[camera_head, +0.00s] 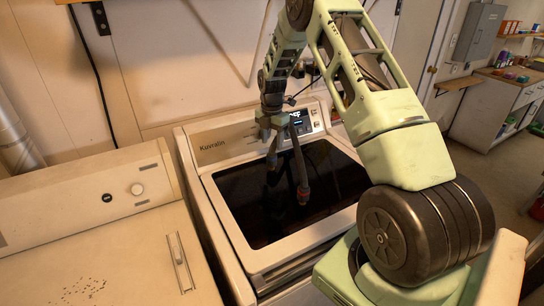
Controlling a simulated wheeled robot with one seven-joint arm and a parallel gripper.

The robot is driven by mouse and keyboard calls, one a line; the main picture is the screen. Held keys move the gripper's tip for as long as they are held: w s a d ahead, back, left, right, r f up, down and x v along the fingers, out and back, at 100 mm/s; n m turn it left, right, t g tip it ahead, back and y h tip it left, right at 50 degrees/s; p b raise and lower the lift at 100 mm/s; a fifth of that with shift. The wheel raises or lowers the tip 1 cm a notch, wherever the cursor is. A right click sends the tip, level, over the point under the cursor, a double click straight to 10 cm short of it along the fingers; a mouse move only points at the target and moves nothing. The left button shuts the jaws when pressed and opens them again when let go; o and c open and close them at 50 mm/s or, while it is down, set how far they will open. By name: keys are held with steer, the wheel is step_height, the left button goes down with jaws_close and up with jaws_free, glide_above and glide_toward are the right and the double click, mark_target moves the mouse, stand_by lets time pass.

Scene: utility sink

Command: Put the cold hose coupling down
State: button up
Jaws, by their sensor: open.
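My gripper (286,160) hangs from my arm over the dark lid of the washing machine (235,195), with its dark fingers spread open. A dark, slender part with a small reddish tip (303,194) extends down on the right side of the gripper. I cannot tell whether this is a finger or a piece of hose. I cannot clearly make out the cold hose coupling, which may be hidden behind my arm or lost against the dark lid.
A lit display panel (300,122) is at the washer's back edge. A second white appliance (110,235) with a knob stands close on the left. A workbench (510,85) with small coloured items is at the far right. Open floor (490,175) lies right of my arm.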

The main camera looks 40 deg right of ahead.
mark_target(272, 154)
step_height(272, 154, up, 4)
steer(key=r+b, duration=0.1)
steer(key=s+a+r+m, duration=0.2)
steer(key=s+a, duration=0.1)
steer(key=a, duration=0.7)
steer(key=s+a+r+m+y, duration=0.1)
steer(key=s+a+r, duration=0.15)
steer(key=a, duration=0.75)
steer(key=s+a+r+m, duration=0.2)
steer(key=s+a+r, duration=0.1)
steer(key=a, duration=0.7)
steer(key=s+a+r+m, duration=0.1)
steer(key=s+a+m, duration=0.2)
steer(key=s+a, duration=0.65)
steer(key=s+a+m, duration=0.2)
steer(key=s+m, duration=0.2)
steer(key=s, duration=1.3)
steer(key=shift+a, duration=0.3)
steer(key=shift+f, duration=0.2)
step_height(272, 154, down, 10)
steer(key=b, duration=1)
steer(key=shift+r, duration=0.15)
